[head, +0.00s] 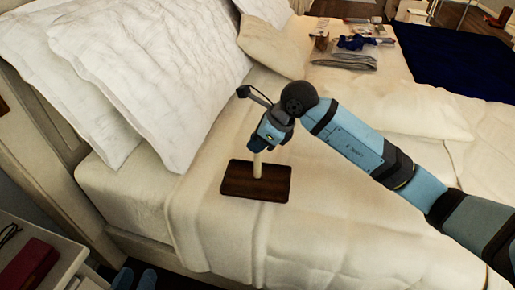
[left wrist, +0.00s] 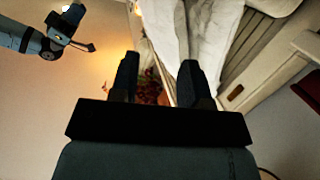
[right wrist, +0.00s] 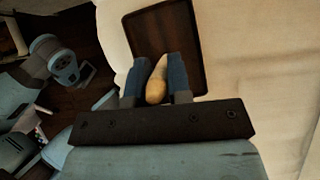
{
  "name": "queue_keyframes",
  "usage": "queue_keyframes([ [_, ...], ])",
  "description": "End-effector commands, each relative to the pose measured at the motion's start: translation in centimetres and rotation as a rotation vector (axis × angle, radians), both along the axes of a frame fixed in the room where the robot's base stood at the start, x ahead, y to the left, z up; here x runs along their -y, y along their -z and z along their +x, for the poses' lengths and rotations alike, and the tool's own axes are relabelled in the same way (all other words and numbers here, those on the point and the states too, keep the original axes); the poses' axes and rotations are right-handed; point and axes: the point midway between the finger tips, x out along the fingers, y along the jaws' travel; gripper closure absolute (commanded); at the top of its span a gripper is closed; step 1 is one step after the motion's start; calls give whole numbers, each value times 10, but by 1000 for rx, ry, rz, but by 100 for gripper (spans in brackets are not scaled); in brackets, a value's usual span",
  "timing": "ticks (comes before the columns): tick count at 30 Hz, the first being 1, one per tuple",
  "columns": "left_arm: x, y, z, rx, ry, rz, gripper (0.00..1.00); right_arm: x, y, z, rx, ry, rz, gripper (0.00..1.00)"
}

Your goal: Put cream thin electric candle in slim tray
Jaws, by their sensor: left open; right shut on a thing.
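The cream thin electric candle (head: 257,165) is upright in the head view, with its lower end at the dark brown slim tray (head: 241,181) on the bed. I cannot tell whether it touches the tray. My right gripper (head: 256,147) is shut on the candle from above. In the right wrist view the candle (right wrist: 157,85) sits between the fingers (right wrist: 158,78), with the tray (right wrist: 190,15) beyond it. My left gripper (left wrist: 158,68) is open and empty in the left wrist view. It is not seen in the head view.
White pillows (head: 150,60) lie at the left of the bed (head: 330,215). Folded grey cloth (head: 345,61) and small items lie at the back. A bedside table with a red object (head: 28,265) stands at lower left. The bed around the tray is clear.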

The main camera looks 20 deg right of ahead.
Motion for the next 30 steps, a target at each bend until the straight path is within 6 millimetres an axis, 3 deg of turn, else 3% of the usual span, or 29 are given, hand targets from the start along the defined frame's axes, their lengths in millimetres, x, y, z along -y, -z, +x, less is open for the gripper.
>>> queue_keyframes([
  [3,3,-6,1,35,6,-22,57,0,19,0,-2,1,1,100],
  [8,4,-21,3,67,9,-33,57,0,20,0,1,0,1,100],
  [14,4,-19,5,70,9,-31,57,0,22,0,0,0,0,100],
  [15,5,-20,5,73,10,-34,57,0,22,0,0,0,0,79],
  [18,5,-20,5,74,13,-34,57,0,22,0,0,0,0,56],
  [30,4,-17,3,53,12,-23,57,3,13,-2,1,0,-1,56],
])
